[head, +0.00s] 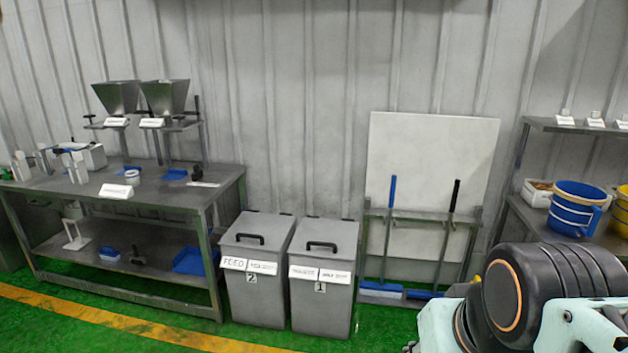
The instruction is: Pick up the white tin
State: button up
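A small round white object that looks like the white tin (132,178) stands on the top of the metal workbench (215,184) at the left. It is near the bench's back half, beside blue items. It is small in the view, so its details are unclear. My gripper is not in view. Only links of my arm show at the lower right, far from the bench.
Two metal hoppers (165,96) stand behind the bench. A white sign (116,191) stands near its front edge. Two lidded grey bins (257,298) stand right of the bench. A shelf with a blue bucket (574,212) is at the right. Green floor in front is clear.

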aim_at(132, 177)
jog(key=i+u, duration=1.15)
jog(key=i, duration=0.2)
jog(key=i+u, duration=0.4)
jog(key=i, duration=0.15)
jog(key=i+j+z, duration=0.15)
jog(key=i, duration=0.4)
jog(key=i+j+z, duration=0.1)
jog(key=i+j, duration=0.3)
jog(key=i, duration=0.1)
